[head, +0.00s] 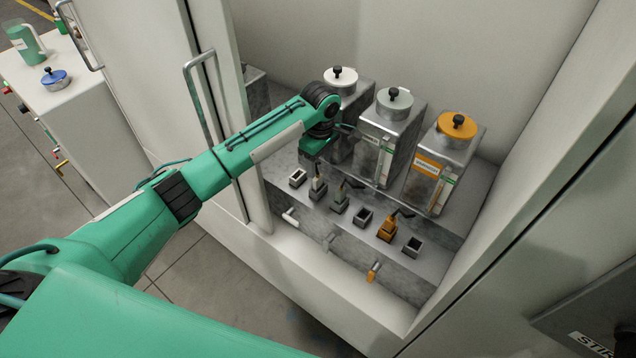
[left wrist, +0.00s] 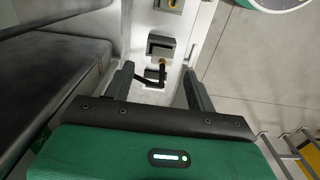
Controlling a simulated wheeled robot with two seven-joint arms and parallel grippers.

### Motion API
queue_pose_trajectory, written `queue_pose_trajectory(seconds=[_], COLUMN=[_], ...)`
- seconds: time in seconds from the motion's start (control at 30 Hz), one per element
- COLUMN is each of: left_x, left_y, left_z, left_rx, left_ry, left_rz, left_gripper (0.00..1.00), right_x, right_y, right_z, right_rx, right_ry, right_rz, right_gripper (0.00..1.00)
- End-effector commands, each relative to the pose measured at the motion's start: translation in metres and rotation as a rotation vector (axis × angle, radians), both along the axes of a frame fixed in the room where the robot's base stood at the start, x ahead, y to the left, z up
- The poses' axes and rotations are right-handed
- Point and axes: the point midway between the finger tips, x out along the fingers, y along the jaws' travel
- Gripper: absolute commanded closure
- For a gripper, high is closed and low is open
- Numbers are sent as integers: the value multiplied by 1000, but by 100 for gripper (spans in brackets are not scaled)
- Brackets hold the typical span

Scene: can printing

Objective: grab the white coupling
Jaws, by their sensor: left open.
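My left gripper (head: 316,160) points down over the left end of the row of small square fittings on the ledge inside the cabinet. In the left wrist view the left gripper (left wrist: 157,69) is open, with a finger on each side of a small pale fitting with a dark bent piece (left wrist: 161,74). The fitting is not clasped; whether it is the white coupling I cannot tell. In the head view a pale square fitting (head: 298,178) sits at the row's left end, partly beside the gripper. My right gripper is not in view.
Tanks with white (head: 341,75), grey (head: 394,98) and orange (head: 457,124) lids stand behind the row. Grey-green (head: 340,203) and orange (head: 386,230) fittings sit to the right. White, grey and orange taps (head: 373,272) are below. The cabinet's door handle (head: 203,90) is by my arm.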

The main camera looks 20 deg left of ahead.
Motion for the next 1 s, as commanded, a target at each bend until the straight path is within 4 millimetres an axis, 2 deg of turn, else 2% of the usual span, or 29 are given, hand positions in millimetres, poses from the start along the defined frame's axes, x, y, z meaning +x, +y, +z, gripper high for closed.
queue_pose_trajectory(seconds=[0.1,0.33,0.6,0.87,0.9,1.0], left_x=[0,-1,-3,-2,-2,-2], left_y=[0,2,5,5,5,5], left_z=[-15,-32,-69,-74,-74,-74], left_rx=[0,2,0,0,0,0], left_ry=[1,2,1,-1,-1,-1], left_rz=[0,-1,-1,-2,-2,-2], left_gripper=[44,44,44,44,46,65], right_x=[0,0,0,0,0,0], right_y=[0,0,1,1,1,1], right_z=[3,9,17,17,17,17], right_rx=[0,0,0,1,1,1], right_ry=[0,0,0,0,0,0], right_rz=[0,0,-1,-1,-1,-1], right_gripper=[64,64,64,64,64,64])
